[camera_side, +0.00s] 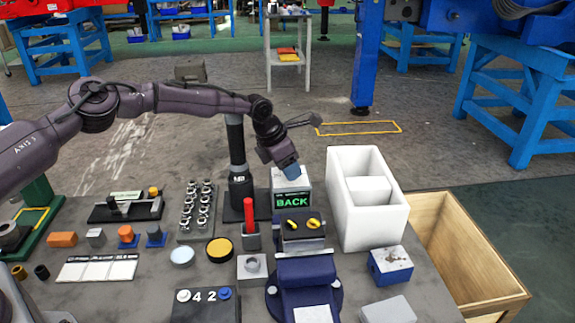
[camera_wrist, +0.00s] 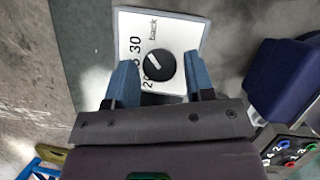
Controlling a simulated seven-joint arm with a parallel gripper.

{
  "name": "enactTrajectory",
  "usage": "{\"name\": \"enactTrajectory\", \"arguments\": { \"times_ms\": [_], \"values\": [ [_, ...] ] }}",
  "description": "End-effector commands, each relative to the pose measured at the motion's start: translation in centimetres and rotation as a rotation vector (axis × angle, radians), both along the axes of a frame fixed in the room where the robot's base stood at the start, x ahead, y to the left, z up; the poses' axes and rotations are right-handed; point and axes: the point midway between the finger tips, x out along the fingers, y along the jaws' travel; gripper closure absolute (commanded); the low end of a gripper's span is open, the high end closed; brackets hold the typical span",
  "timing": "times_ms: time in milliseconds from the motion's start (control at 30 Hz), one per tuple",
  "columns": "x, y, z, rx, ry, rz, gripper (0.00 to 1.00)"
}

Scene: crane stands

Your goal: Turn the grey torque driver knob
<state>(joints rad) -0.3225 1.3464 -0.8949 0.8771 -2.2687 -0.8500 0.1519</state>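In the wrist view a round dark grey knob (camera_wrist: 159,65) with a white pointer line sits on a white plate (camera_wrist: 186,28) marked with numbers and "back". My gripper (camera_wrist: 160,60) is open, with one blue finger at each side of the knob. Gaps show between the knob and both fingers. In the side view my gripper (camera_side: 287,166) points down over a pale box (camera_side: 291,185) with a green "BACK" display. The knob is hidden there behind the fingers. I cannot tell the fingers' exact height over the plate.
A dark column (camera_side: 238,160) stands left of the box. A white bin (camera_side: 395,222) stands to the right. A blue vise (camera_side: 303,284) is nearer the front.

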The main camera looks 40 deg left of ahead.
Motion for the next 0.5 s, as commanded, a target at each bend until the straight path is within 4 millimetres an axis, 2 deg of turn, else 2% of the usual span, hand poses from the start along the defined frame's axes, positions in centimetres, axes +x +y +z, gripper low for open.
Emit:
{"name": "enactTrajectory", "arguments": {
  "times_ms": [333,500],
  "values": [
    [0.0,0.1,0.2,0.0,-0.001,0.0,0.39],
    [-0.6,0.4,2.0,0.001,-0.004,0.0,0.39]
  ]
}}
